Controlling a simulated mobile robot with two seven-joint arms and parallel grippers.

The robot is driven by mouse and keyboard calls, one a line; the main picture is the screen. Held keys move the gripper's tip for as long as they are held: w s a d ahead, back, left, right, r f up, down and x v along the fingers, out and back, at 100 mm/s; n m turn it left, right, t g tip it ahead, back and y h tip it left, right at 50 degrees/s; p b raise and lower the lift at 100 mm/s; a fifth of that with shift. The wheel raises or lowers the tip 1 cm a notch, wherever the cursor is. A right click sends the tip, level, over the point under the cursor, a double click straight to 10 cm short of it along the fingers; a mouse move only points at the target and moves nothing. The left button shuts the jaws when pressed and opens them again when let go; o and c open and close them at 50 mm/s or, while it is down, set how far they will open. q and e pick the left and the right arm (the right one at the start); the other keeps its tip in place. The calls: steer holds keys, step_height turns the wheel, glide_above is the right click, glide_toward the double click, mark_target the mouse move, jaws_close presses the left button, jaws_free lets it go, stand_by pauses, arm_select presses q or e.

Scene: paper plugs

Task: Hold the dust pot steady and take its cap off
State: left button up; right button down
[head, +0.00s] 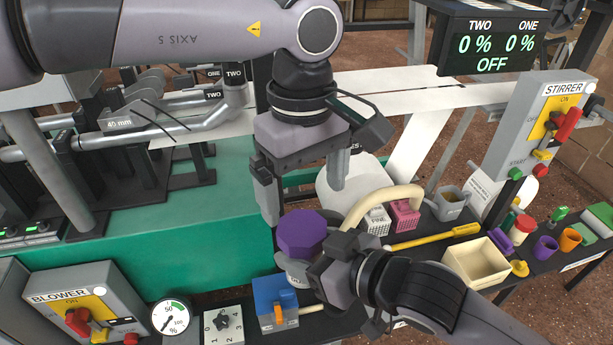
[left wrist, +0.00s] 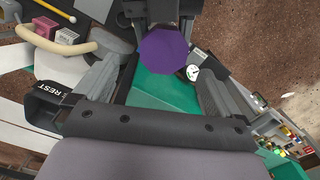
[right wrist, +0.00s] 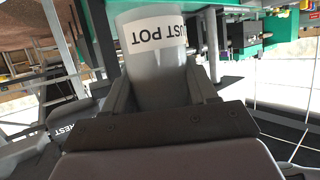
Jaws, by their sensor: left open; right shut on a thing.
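The dust pot (right wrist: 155,65) is a grey cylinder with a white label reading "UST POT", inverted in the right wrist view. Its octagonal purple cap (head: 302,232) sits on top in the head view. The pot's body (head: 293,268) is mostly hidden there. My right gripper (head: 322,268) is shut on the pot's body from the right. My left gripper (head: 303,192) points down above the cap with its fingers apart and holds nothing. In the left wrist view the cap (left wrist: 165,50) shows between and beyond the open fingers, apart from them.
A blue box (head: 272,295), a numbered grey box (head: 223,328) and a dial (head: 170,316) stand near the pot. A curved beige handle (head: 385,203), white and pink baskets (head: 405,212) and a cream tray (head: 477,265) lie to the right. A green surface (head: 190,240) is at left.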

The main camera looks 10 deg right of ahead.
mark_target(307, 226)
arm_select(q)
step_height(307, 226, down, 7)
steer(key=shift+s+r, duration=0.15)
steer(key=shift+r, duration=0.05)
steer(key=shift+d, duration=0.1)
steer(key=c, duration=0.9)
